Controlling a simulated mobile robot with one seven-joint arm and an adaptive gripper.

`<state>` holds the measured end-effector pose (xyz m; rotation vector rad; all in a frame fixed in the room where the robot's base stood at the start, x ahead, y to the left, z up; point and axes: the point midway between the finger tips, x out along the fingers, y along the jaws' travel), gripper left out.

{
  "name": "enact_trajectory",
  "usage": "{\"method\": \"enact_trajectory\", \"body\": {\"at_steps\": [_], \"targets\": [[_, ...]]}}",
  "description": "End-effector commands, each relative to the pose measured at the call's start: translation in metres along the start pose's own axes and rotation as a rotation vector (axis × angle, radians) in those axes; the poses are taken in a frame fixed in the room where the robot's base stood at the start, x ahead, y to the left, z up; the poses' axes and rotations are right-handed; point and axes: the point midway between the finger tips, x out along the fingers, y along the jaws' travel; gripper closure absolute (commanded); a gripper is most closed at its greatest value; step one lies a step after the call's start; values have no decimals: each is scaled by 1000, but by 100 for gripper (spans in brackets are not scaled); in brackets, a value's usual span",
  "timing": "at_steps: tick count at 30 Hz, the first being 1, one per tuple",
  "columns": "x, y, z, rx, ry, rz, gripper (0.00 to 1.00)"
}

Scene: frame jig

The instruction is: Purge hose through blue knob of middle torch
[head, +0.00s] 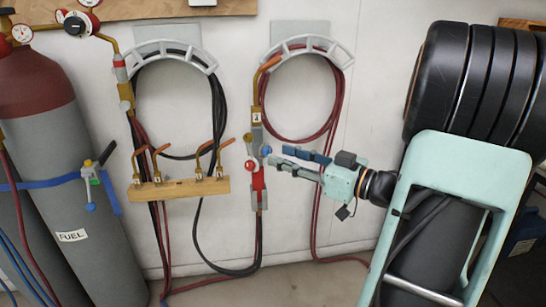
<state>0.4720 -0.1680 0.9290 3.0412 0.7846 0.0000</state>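Grey cylinders with gauges stand at far left; one is labelled FUEL (72,236). Hoses hang to the floor below.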

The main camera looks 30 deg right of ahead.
Motion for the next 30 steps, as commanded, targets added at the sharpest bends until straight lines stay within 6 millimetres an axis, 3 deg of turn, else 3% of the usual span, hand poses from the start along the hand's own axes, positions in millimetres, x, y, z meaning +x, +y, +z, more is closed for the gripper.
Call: {"method": "enact_trajectory", "body": {"at_steps": [7,18,28,30], "targets": [[32,0,1,0,0,-1,64],[39,0,0,1,0,2,64],[38,0,0,1,0,2,100],[38,0,0,1,0,2,100]]}}
